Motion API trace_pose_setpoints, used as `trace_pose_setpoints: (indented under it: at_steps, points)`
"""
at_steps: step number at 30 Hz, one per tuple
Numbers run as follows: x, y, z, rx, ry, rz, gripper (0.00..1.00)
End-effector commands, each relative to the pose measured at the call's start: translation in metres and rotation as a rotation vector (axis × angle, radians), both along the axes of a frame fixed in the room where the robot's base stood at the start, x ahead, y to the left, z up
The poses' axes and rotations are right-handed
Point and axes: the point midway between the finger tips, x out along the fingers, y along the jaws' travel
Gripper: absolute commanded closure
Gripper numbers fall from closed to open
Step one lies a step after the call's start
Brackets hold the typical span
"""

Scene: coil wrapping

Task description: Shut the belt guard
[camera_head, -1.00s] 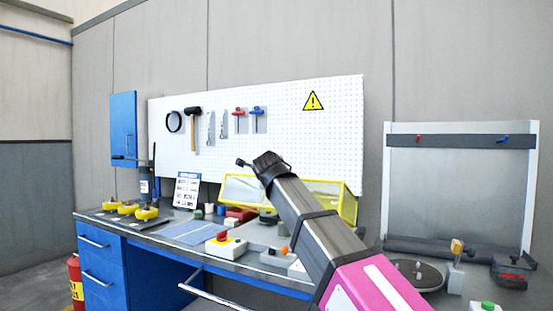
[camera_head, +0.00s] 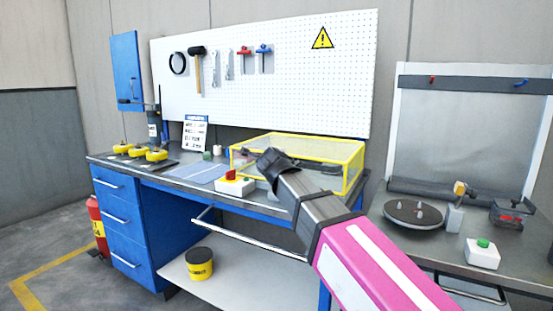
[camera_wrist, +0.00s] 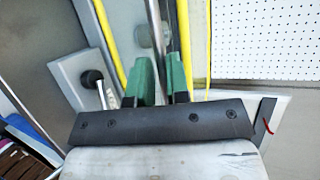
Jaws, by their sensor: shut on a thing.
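The belt guard (camera_head: 347,160) is a clear box with a yellow frame on the blue workbench, under the pegboard. It looks lowered over the parts on the bench; whether its front edge rests fully down is hidden behind my arm. My gripper (camera_head: 268,160) is at the front left of the guard. In the wrist view my gripper (camera_wrist: 159,75) has its green fingers close on either side of a narrow grey bar (camera_wrist: 157,30), which seems to be part of the guard. Yellow frame bars (camera_wrist: 108,45) run on both sides of the fingers.
A red-knobbed switch box (camera_head: 232,184) stands on the bench left of my gripper. Yellow rollers (camera_head: 150,154) sit farther left. At right, a second bench holds a round turntable (camera_head: 413,214) and a green-button box (camera_head: 482,253). A yellow bucket (camera_head: 199,264) is on the lower shelf.

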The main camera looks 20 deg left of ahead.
Motion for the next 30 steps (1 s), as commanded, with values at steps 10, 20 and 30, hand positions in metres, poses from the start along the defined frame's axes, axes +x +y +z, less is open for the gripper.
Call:
trace_pose_setpoints:
  at_steps: [10, 20, 30]
  points:
    - [-0.0013, -0.0024, -0.0165, 0.0, 0.04, -0.013, 1.0]
    - [-0.0012, -0.0026, -0.0146, -0.001, 0.036, -0.012, 0.62]
    - [-0.0024, -0.0031, -0.0122, -0.001, 0.032, -0.012, 0.62]
